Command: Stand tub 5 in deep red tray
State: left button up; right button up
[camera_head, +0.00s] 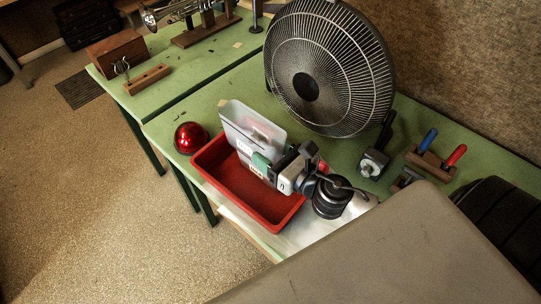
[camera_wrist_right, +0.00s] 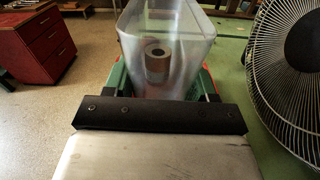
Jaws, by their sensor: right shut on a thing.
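A translucent plastic tub (camera_head: 238,118) is held over the back part of the deep red tray (camera_head: 228,181). It looks tilted in the head view. My right gripper (camera_head: 263,163) is shut on the tub's near side. In the right wrist view the tub (camera_wrist_right: 190,32) stands between the green fingers (camera_wrist_right: 161,82), with a roll-shaped thing inside. A pale label shows on the tub, but I cannot read a number. Whether the tub's bottom touches the tray floor is hidden. The front part of the tray is empty. My left gripper is not in view.
A shiny red ball (camera_head: 191,138) sits left of the tray on the green bench. A large fan (camera_head: 345,75) stands close behind the tub. A small metal block (camera_head: 373,163) and a wooden rack (camera_head: 430,165) with blue and red handled tools are at right.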

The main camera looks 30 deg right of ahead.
jog(key=shift+f, duration=0.6)
jog(key=shift+f, duration=0.1)
jog(key=shift+f+b, duration=0.4)
jog(key=shift+b, duration=0.05)
jog(key=o, duration=0.9)
jog(key=shift+r, duration=0.1)
